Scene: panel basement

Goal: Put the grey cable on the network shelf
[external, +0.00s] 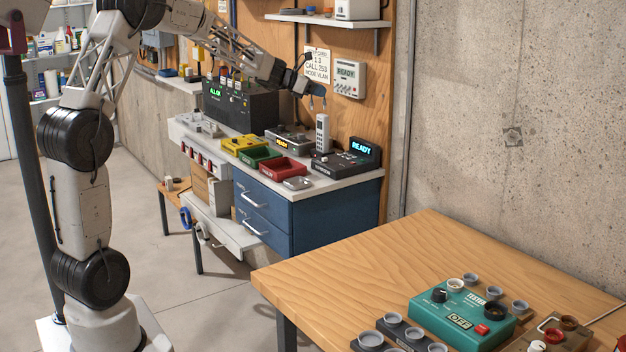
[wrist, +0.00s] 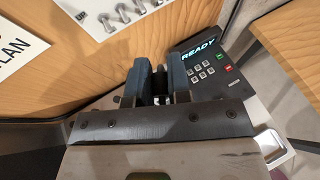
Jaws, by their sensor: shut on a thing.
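My gripper (external: 319,100) is high above the workbench, beside the wooden wall panel and below the pinned sign. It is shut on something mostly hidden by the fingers. In the wrist view, only a small pale bit shows between my gripper's dark fingers (wrist: 154,84), and I cannot tell what it is. A light grey handset (external: 323,133) stands upright directly below the fingers; contact is unclear. I cannot surely identify the grey cable. A pale loop (external: 203,232) and a blue loop (external: 185,217) hang at a low white shelf (external: 235,235). No shelf is legibly marked network.
A black READY keypad unit (external: 347,158) stands on the bench's right end; it also shows in the wrist view (wrist: 203,70).

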